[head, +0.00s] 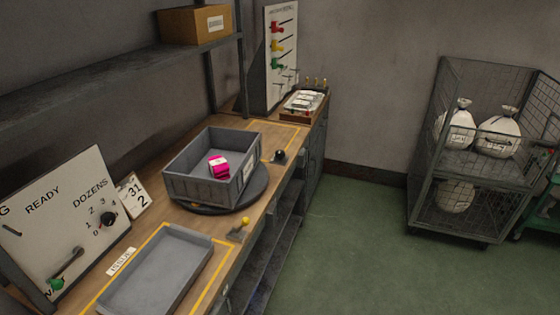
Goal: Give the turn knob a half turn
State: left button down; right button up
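A grey bin (205,183) sits on a dark round turntable (258,188) on the wooden bench. A bright pink bundle (219,166) lies inside the bin. A black ball knob (279,156) stands at the turntable's far right side, near the bench's front edge; I cannot tell whether it is fixed to the turntable. A black dial (108,218) is on the white panel at left, under the word DOZENS and beside small numbers. Which of these two is called the turn knob is not marked. Neither of my grippers shows in the head view.
A grey tray (160,275) lies in front of the white panel (55,220). A shelf (110,72) overhangs the bench. A wire cage cart (463,165) holds white sacks at right. The green floor between is clear.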

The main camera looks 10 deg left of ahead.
aim_at(279, 153)
jog(key=i+l+u, duration=0.1)
jog(key=u, duration=1.2)
jog(key=i+l+u, duration=0.25)
jog(key=l+u, duration=0.2)
jog(key=l, duration=0.45)
jog(key=i+l+u, duration=0.1)
jog(key=l+u, duration=0.35)
jog(key=l, duration=0.4)
jog(key=l+u, duration=0.45)
jog(key=l, duration=0.5)
jog(key=k, duration=0.05)
